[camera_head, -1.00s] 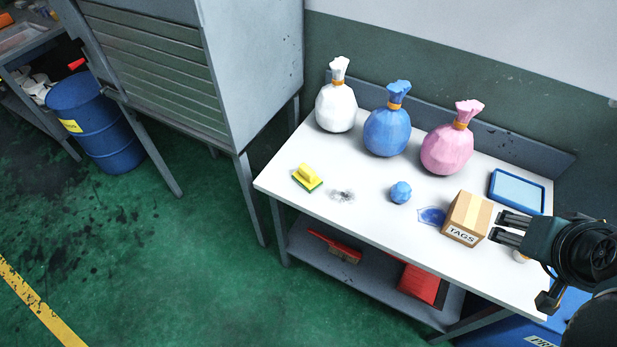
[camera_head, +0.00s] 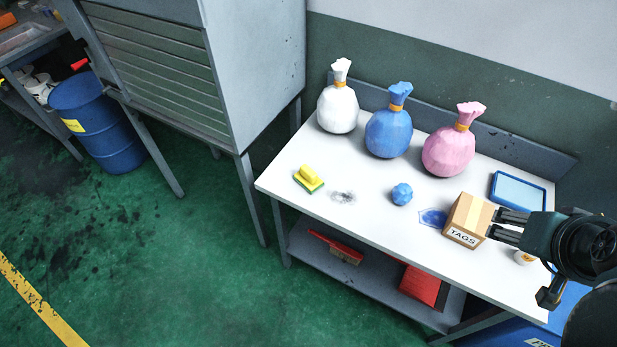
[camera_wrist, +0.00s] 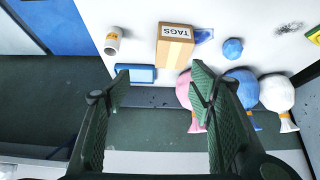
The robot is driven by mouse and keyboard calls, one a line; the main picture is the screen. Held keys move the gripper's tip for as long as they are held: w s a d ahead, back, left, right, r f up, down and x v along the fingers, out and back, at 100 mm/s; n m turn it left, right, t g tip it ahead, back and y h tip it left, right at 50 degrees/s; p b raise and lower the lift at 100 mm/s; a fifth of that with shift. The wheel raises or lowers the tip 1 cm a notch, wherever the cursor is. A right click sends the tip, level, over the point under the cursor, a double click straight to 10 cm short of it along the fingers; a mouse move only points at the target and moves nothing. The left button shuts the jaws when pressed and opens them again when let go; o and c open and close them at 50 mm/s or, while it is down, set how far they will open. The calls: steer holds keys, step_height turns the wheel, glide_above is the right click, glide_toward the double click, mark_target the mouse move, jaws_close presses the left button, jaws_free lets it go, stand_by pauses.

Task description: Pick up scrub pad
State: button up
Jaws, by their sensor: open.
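The scrub pad (camera_head: 309,179) is yellow with a green underside and lies near the left end of the white table (camera_head: 375,222). A sliver of it shows at the right edge of the wrist view (camera_wrist: 314,36). My gripper (camera_head: 498,226) is at the right end of the table, beside the cardboard TAGS box, far from the pad. In the wrist view its two green fingers (camera_wrist: 160,85) are spread wide with nothing between them.
White (camera_head: 338,108), blue (camera_head: 388,132) and pink (camera_head: 449,151) tied bags stand along the back. A blue crumpled ball (camera_head: 401,194), a dark smudge (camera_head: 343,197), the TAGS box (camera_head: 468,220), a blue tray (camera_head: 519,190) and a small white jar (camera_head: 524,258) lie between pad and gripper or nearby.

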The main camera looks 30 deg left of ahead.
steer(key=w+a+r+n+g+y+p, duration=0.15)
steer(key=w+a+n, duration=0.25)
steer(key=w+a, duration=0.6)
steer(key=n+g+h+p, duration=0.2)
steer(key=n+g+p, duration=0.45)
steer(key=n, duration=0.35)
glide_above(309, 170)
steer(key=shift+t, duration=0.5)
steer(key=f, duration=1.5)
steer(key=shift+w+d+f, duration=0.35)
steer(key=shift+f, duration=0.05)
steer(key=shift+s+a+f, duration=0.2)
steer(key=shift+a+f, duration=0.1)
steer(key=shift+a, duration=0.05)
steer(key=shift+f, duration=1.3)
